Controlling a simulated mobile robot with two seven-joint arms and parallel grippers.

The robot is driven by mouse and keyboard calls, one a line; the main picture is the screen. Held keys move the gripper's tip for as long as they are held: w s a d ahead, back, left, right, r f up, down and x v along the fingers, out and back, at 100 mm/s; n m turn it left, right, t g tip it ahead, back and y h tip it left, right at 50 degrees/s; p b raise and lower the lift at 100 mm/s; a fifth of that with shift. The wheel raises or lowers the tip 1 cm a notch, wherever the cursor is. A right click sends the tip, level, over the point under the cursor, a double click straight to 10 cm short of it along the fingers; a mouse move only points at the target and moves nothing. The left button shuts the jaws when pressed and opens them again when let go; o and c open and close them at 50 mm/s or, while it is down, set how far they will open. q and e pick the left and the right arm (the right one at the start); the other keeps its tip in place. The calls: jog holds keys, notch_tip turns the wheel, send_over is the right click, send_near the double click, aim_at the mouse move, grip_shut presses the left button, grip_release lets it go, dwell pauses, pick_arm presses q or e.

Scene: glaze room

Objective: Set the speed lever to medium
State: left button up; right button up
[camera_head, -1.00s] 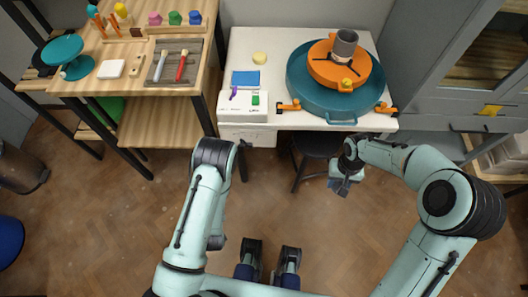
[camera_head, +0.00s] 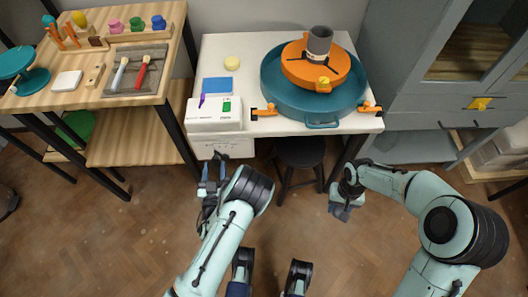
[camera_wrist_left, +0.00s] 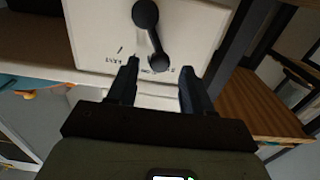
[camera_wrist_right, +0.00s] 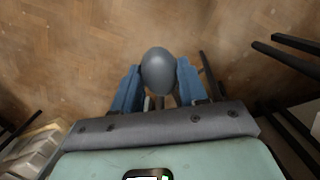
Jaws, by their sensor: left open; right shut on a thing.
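The black speed lever (camera_wrist_left: 152,36) is on the front of a white box (camera_wrist_left: 95,30) in the left wrist view. A round pivot is at its top and a round knob at its lower end, near small printed labels partly covered by the knob and fingers. I cannot tell which setting it points to. My left gripper (camera_wrist_left: 158,70) is open, its fingertips either side of the knob in the picture; contact is not clear. In the head view, my left gripper (camera_head: 213,170) is below the box under the table edge. My right gripper (camera_wrist_right: 158,85) is shut on a grey rounded thing (camera_wrist_right: 158,70), held above the floor.
The white table (camera_head: 262,125) carries a control box (camera_head: 214,122) with a purple lever and green switch, and a teal basin (camera_head: 290,100) with an orange wheel. A black stool (camera_head: 300,152) stands below. A wooden bench (camera_head: 80,98) is left, a grey cabinet (camera_head: 430,110) right.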

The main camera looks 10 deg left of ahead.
aim_at(215, 161)
pick_arm(q)
jog(key=shift+x, duration=2.2)
pick_arm(e)
jog(key=shift+f, duration=0.35)
